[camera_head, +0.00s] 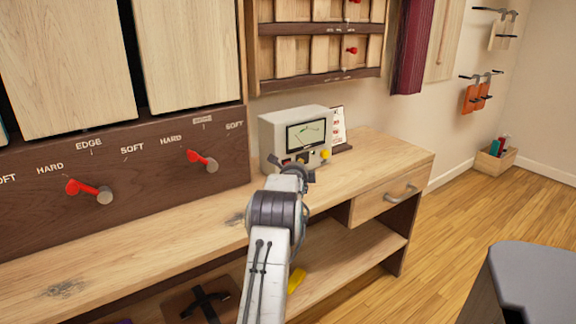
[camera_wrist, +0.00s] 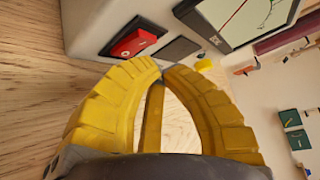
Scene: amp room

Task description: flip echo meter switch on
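The echo meter (camera_head: 283,135) is a pale grey box with a screen, standing on the wooden bench against the wall. In the wrist view its red rocker switch (camera_wrist: 134,43) sits in a dark frame on the front panel, beside a dark plate and below the screen (camera_wrist: 245,15). My gripper (camera_wrist: 161,70) has yellow ribbed fingers with their tips together and nothing visible held between them. The fingertips appear just in front of the panel, beside the switch; I cannot tell whether they touch it. In the head view my arm hides the fingers and part of the meter's lower front.
The bench (camera_head: 385,155) has a drawer and lower shelf. A small card (camera_head: 339,125) stands right of the meter. A dark panel with red levers (camera_head: 203,160) is at left. A grey-topped object (camera_head: 535,270) stands at lower right. Floor between is clear.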

